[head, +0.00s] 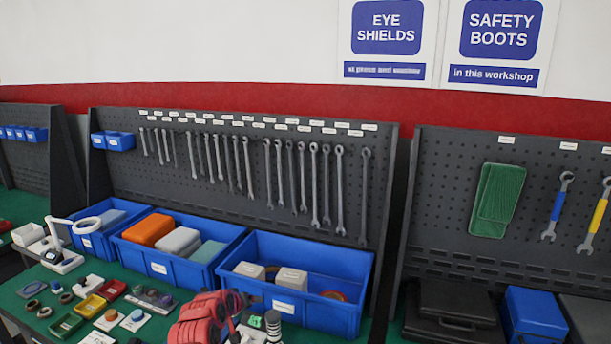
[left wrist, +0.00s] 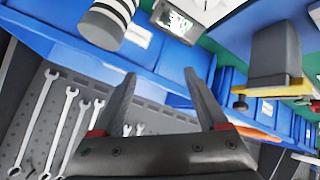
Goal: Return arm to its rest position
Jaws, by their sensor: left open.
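My left gripper (left wrist: 160,78) shows in the left wrist view with its two dark fingers spread apart. Nothing is between the fingers. The view is tilted, with blue bins (left wrist: 150,45) behind the fingertips and hanging wrenches (left wrist: 62,125) to the left. I cannot clearly make out either gripper in the head view.
A green bench (head: 14,297) holds blue bins (head: 325,318), small trays, a white ring lamp (head: 84,225) and red items (head: 205,312). A striped cylinder (head: 273,324) stands near the front. Wrenches (head: 338,190) hang on the pegboard. A black case (head: 452,308) sits right.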

